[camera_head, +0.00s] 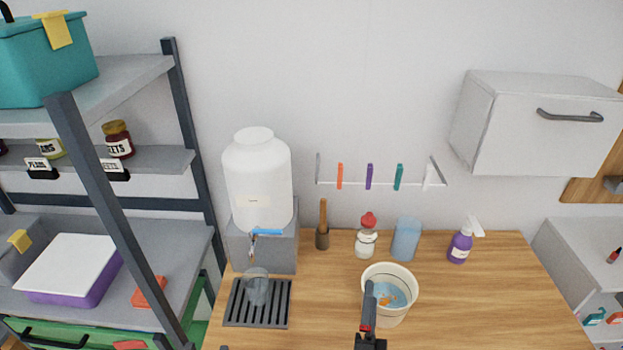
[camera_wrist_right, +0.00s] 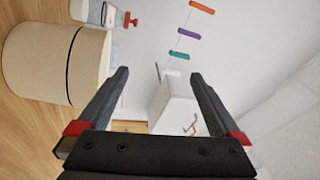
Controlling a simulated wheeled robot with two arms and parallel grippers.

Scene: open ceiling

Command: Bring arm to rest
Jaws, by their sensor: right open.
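My right gripper (camera_head: 369,308) shows at the bottom of the head view, in front of the cream bucket (camera_head: 404,271), whose inside holds something blue and orange. In the right wrist view the two fingers of this gripper (camera_wrist_right: 160,82) stand wide apart with nothing between them. The bucket (camera_wrist_right: 60,62) is to the left of the fingers there. Whether the gripper touches the bucket I cannot tell. My left gripper is in neither view.
A white water dispenser (camera_head: 258,185) stands on the wooden table (camera_head: 470,310) beside a drip grate with a glass (camera_head: 257,288). A red-topped bottle (camera_head: 366,240), a blue cup (camera_head: 406,240) and a purple spray bottle (camera_head: 461,245) stand behind. The right table area is clear.

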